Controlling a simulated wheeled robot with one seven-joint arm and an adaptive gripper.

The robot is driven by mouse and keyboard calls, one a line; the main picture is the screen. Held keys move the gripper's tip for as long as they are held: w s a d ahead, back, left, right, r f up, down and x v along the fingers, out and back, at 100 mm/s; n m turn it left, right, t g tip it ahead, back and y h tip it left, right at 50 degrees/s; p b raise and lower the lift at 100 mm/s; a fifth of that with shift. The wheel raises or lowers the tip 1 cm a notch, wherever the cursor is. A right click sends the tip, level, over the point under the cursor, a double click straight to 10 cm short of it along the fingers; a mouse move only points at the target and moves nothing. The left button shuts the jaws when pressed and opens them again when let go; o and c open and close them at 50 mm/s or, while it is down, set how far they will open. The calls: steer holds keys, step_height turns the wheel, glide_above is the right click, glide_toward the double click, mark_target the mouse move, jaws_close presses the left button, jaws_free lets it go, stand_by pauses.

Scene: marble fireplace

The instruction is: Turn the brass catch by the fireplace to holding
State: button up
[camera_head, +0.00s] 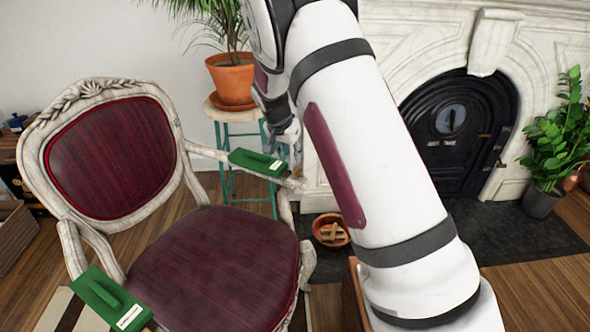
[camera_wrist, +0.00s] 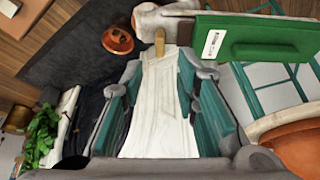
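A small brass-coloured tab (camera_wrist: 160,41), which looks like the catch, shows in the wrist view just beyond my fingertips. It seems to lie at the end of a pale marble surface (camera_wrist: 158,110), close to the chair arm; its mounting and exact setting are unclear. My gripper (camera_wrist: 160,72) is open, its teal-and-grey fingers well apart with only marble visible between them. The tab appears roughly in line with the gap, apart from both fingers. In the head view my gripper (camera_head: 284,140) is partly hidden by my arm, near the chair's far armrest.
A carved chair (camera_head: 215,265) stands left, with green objects on its armrests (camera_head: 257,162) (camera_head: 110,300). A potted plant (camera_head: 231,80) sits on a teal stool (camera_head: 232,115). The marble fireplace (camera_head: 415,50) has a black door (camera_head: 460,165). A terracotta bowl (camera_head: 331,231) is on the floor.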

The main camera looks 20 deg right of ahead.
mark_target(296, 169)
steer(key=b+x, duration=0.1)
steer(key=x, duration=0.7)
jaws_close()
